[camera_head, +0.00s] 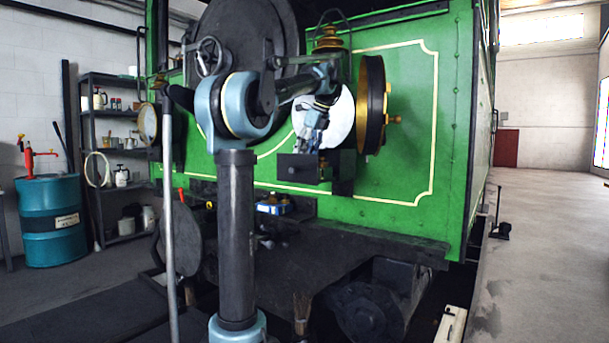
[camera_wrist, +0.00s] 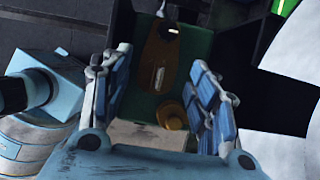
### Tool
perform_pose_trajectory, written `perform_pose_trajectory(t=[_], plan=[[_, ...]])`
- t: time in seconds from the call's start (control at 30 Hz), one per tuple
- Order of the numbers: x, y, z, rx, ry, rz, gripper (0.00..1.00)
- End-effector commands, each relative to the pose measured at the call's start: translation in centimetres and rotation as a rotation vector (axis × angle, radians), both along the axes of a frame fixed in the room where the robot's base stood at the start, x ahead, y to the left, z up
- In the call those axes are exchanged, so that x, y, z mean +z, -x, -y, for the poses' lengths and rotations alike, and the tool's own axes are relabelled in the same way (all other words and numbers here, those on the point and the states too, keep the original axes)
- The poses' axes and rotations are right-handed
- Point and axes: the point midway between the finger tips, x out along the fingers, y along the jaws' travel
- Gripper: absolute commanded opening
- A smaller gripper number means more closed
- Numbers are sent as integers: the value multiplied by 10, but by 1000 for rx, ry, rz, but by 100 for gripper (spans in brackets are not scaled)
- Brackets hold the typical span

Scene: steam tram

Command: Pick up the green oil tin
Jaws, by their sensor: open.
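In the wrist view, a dark green flat-topped thing (camera_wrist: 196,52), which looks like the oil tin, lies below and between my fingers. A brown rounded part and a brass-coloured round cap (camera_wrist: 172,115) show on or in it. My gripper (camera_wrist: 155,95) is open, with a blue finger on each side and nothing held. In the head view, my gripper (camera_head: 315,118) points down in front of the green tram wall, above a small dark box (camera_head: 303,167). The tin cannot be made out in the head view. I cannot tell how far the fingertips are from it.
A brass-rimmed round lamp (camera_head: 372,105) sits close right of my gripper, on the green tram wall (camera_head: 405,165). A dark ledge (camera_head: 385,240) runs below, with a blue box (camera_head: 273,205) on it. A blue drum (camera_head: 50,222) and shelves stand left. The right floor is mostly clear.

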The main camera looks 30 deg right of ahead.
Motion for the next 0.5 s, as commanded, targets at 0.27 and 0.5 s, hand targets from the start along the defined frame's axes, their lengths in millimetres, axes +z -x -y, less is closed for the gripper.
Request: perform_pose_trajectory(t=[0.27, 0.5], plan=[[-11, -4, -1, 0, 1, 0, 54], [-11, -4, -1, 0, 0, 0, 25]])
